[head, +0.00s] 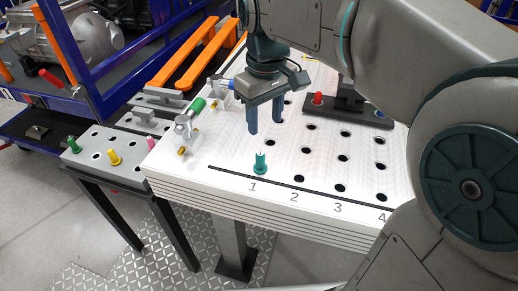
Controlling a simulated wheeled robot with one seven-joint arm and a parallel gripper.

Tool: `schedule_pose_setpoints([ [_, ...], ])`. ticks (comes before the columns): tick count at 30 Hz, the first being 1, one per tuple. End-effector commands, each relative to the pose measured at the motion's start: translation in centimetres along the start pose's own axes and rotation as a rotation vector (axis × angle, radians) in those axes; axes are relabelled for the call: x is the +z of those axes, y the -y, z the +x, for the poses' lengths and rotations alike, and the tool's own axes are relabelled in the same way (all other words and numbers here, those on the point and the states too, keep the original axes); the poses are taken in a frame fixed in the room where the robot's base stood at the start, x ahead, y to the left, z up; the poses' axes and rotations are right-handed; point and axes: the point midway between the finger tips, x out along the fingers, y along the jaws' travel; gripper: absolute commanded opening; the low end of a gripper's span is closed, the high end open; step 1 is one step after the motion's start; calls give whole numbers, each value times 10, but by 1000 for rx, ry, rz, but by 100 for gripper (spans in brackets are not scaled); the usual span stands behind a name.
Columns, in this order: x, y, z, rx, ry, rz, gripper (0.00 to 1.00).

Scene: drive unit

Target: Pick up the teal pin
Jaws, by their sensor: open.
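The teal pin (260,163) stands upright on the white board (215,183), above the printed number 1 and near the board's front edge. My gripper (265,128) points down over the board, a little behind and above the teal pin. Its two blue-grey fingers are apart with nothing between them. The gripper does not touch the pin, and the pin is fully visible.
A grey side block (78,158) at the left holds green, yellow and pink pins. A green-handled clamp (188,118) stands at the board's left edge. A black bar (345,108) with a red and a blue pin lies behind right. Empty holes fill the board's right part.

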Motion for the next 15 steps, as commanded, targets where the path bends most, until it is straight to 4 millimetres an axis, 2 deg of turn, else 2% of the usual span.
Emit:
schedule_pose_setpoints([
  [5,-4,1,18,-6,14,-18,47],
  [12,-3,1,65,-6,13,-15,47],
  [15,-4,1,78,-5,12,-14,47],
])
